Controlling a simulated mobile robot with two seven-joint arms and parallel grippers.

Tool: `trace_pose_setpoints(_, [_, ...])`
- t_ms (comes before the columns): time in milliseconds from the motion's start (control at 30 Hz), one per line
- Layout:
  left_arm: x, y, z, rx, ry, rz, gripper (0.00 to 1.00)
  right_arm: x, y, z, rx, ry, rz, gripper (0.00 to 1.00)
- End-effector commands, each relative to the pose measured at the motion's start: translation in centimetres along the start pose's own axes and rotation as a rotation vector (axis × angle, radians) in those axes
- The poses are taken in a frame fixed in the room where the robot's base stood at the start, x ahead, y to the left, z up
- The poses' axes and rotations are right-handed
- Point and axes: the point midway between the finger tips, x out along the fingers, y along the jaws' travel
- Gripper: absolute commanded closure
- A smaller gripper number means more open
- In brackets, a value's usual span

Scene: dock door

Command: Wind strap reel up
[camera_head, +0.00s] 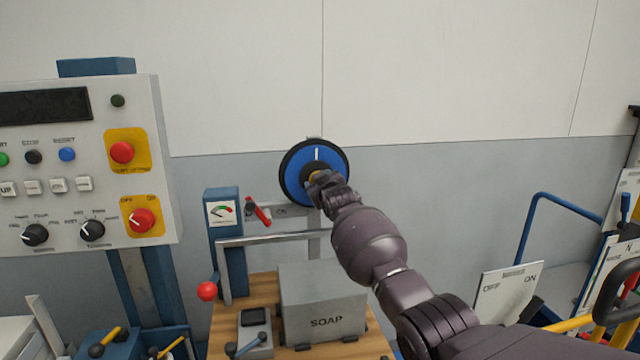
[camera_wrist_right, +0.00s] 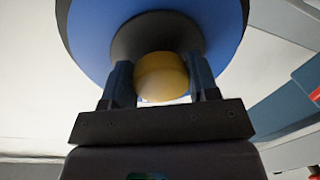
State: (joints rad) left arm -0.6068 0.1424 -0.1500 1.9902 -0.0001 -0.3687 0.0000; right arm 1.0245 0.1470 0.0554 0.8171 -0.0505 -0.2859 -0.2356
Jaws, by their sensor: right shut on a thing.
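The strap reel (camera_head: 297,165) is a blue disc with a black rim and a white mark near its top, mounted upright at the wall. It also fills the top of the right wrist view (camera_wrist_right: 90,35). A yellow knob (camera_wrist_right: 162,78) stands out from its dark hub. My right gripper (camera_head: 318,182) reaches the hub from the lower right. In the right wrist view its two fingers (camera_wrist_right: 162,85) are shut on the yellow knob, one on each side. The gripper hides part of the hub in the head view. My left gripper is not in view.
A control panel (camera_head: 75,190) with buttons and knobs stands at the left. A grey SOAP box (camera_head: 322,300) sits on a wooden top (camera_head: 232,322) below the reel. A gauge post (camera_head: 226,240) with a red lever (camera_head: 258,211) is left of the reel. Blue rails stand at the right.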

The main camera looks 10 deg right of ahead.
Motion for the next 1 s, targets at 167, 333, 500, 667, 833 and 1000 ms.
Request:
trace_pose_setpoints(167, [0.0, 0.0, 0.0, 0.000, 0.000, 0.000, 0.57, 0.0, -0.2, 0.2, 0.005, -0.003, -0.003, 0.29])
trace_pose_setpoints(333, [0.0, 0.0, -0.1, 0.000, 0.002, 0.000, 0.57, 0.0, -0.1, 0.1, 0.003, -0.002, -0.002, 0.21])
trace_pose_setpoints(500, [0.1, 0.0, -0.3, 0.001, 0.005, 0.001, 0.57, 0.0, -0.1, 0.0, 0.002, -0.001, -0.001, 0.21])
trace_pose_setpoints(667, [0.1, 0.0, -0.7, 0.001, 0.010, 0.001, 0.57, -0.5, 0.0, -0.1, 0.001, 0.001, 0.000, 0.21])
trace_pose_setpoints(833, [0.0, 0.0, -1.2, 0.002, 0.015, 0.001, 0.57, -1.8, 0.0, 0.0, 0.001, 0.001, 0.000, 0.21])
trace_pose_setpoints(1000, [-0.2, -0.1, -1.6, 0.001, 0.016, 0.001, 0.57, -3.5, 0.0, 0.0, 0.002, 0.000, -0.001, 0.21])
